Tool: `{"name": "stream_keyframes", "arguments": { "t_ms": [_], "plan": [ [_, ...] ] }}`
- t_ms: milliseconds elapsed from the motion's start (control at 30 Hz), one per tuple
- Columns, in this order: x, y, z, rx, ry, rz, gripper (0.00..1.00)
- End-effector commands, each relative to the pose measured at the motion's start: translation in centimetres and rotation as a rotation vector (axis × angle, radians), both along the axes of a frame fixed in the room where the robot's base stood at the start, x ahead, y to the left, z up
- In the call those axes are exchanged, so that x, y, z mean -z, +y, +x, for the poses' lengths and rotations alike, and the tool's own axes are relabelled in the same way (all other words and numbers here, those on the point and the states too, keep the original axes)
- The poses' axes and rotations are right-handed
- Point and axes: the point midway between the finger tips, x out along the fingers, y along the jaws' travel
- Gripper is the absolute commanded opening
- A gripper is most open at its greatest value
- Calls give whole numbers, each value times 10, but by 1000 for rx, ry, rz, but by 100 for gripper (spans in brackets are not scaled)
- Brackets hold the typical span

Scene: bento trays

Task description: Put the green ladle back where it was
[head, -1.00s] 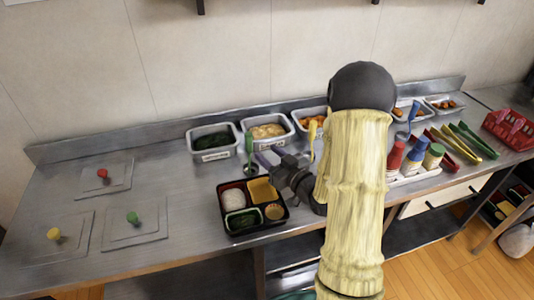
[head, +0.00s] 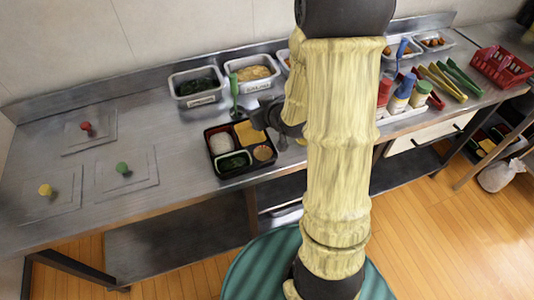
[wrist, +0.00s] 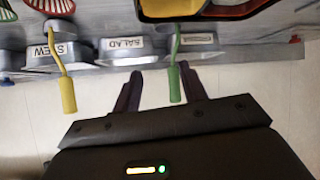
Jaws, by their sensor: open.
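The green ladle (head: 234,90) stands with its handle up just behind the bento tray (head: 213,172), in front of the food bins. My gripper (head: 258,112) is just right of the ladle, partly hidden by my arm. In the wrist view the ladle's green handle (wrist: 174,82) shows between the two open fingers of my gripper (wrist: 160,85), close to the right one. I cannot tell whether it touches that finger.
Bins of greens (head: 198,88) and pale food (head: 251,73) stand behind the ladle. A yellow ladle (wrist: 68,92) is left of my gripper in the wrist view. Bottles (head: 400,93) and tongs (head: 442,80) are at right. The left counter holds lids with red, green and yellow knobs.

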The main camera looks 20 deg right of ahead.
Motion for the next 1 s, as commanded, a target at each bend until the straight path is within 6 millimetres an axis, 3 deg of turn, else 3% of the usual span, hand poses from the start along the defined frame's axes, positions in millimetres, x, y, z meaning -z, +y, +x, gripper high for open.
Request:
{"name": "stream_keyframes", "arguments": {
  "t_ms": [267,633,767,1000],
  "plan": [
    [1,5,-56,136,318,-49,42],
    [-8,35,-159,244,725,2,42],
    [-9,40,-172,250,774,13,42],
    [-9,39,-172,251,777,13,42]
  ]
}}
